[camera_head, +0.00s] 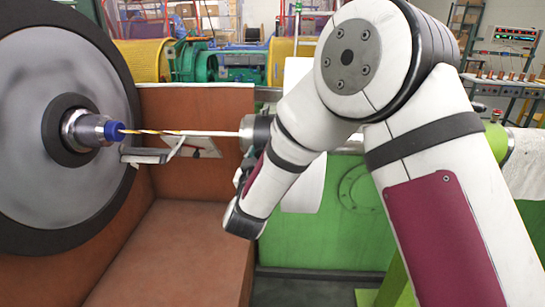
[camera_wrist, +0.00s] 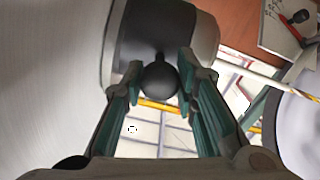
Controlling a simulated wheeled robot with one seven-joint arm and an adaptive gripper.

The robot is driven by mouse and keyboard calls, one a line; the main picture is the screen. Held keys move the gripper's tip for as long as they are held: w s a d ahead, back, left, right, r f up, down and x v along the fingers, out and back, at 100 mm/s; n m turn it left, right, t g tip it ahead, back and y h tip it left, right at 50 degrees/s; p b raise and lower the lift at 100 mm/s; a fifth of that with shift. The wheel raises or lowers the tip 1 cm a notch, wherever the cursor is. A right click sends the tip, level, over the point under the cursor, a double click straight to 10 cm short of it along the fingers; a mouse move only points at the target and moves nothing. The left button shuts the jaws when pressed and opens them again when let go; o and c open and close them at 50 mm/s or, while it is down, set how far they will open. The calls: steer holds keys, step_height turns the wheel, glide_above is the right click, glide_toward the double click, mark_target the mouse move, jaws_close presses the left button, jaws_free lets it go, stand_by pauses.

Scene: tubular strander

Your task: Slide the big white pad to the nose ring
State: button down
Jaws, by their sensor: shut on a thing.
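A large white, pad-like piece (camera_head: 304,188) shows behind my arm in the head view, mostly covered by it. In the wrist view a broad white surface (camera_wrist: 50,60) fills the left side, beside a dark hub (camera_wrist: 150,35) with a black ball knob (camera_wrist: 160,82). My gripper (camera_wrist: 160,85) has its two fingers on either side of the knob and is shut on it. In the head view my gripper is hidden behind my arm. The blue nose ring (camera_head: 114,131) sits left of the hub (camera_head: 257,133), clearly apart from it.
A thin rod with coloured strands (camera_head: 190,132) spans from the nose to the hub. A big grey disc with a black rim (camera_head: 60,215) stands at left. A small light bracket (camera_head: 150,156) sits below the rod. Brown panels (camera_head: 170,260) lie below.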

steer(key=shift+s+a, duration=0.1)
steer(key=shift+a, duration=0.35)
steer(key=c, duration=1.3)
jaws_free()
steer(key=shift+a, duration=0.1)
steer(key=shift+d, duration=0.2)
steer(key=shift+s, duration=0.15)
steer(key=s, duration=1.1)
steer(key=shift+s, duration=0.3)
